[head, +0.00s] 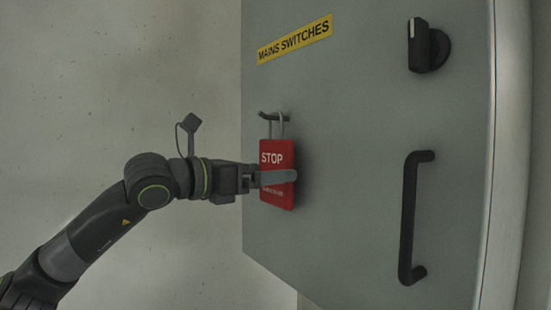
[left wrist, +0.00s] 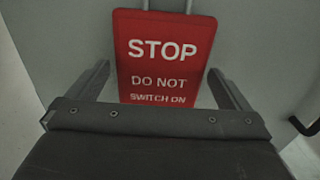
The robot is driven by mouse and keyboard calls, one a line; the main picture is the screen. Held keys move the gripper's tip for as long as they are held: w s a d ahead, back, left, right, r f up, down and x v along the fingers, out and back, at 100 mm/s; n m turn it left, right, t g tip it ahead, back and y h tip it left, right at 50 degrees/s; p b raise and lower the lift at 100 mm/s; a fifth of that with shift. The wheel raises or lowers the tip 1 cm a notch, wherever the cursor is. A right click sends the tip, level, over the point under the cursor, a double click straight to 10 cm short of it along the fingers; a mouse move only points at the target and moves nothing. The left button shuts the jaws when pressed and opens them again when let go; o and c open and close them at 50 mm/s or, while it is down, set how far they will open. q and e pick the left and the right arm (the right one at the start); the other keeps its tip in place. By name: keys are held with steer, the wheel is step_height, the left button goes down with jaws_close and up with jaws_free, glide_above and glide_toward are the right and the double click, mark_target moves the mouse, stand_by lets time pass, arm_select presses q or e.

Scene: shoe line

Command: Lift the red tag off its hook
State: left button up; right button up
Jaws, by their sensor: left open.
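The red tag (head: 275,155) hangs by its grey loop from a dark hook (head: 272,116) on the grey cabinet door. It reads "STOP". In the left wrist view the red tag (left wrist: 163,50) fills the upper middle, with "DO NOT SWITCH ON" below, and its lower end is hidden behind the gripper body. My left gripper (head: 278,178) is at the lower half of the tag. In the left wrist view the fingers of my left gripper (left wrist: 160,85) are open, one on each side of the tag, with gaps visible. My right gripper is not in view.
The cabinet door (head: 340,190) carries a yellow "MAINS SWITCHES" label (head: 295,40), a black rotary switch (head: 427,45) at upper right and a black handle (head: 410,217) at lower right. A plain concrete wall (head: 100,80) is on the left.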

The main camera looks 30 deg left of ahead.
arm_select(q)
steer(key=p+x, duration=0.1)
steer(key=x, duration=0.1)
steer(key=shift+w+d+p, duration=0.15)
steer(key=shift+w+p, duration=0.15)
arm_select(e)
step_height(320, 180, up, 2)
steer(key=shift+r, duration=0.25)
arm_select(q)
steer(key=shift+r, duration=0.1)
steer(key=c, duration=0.7)
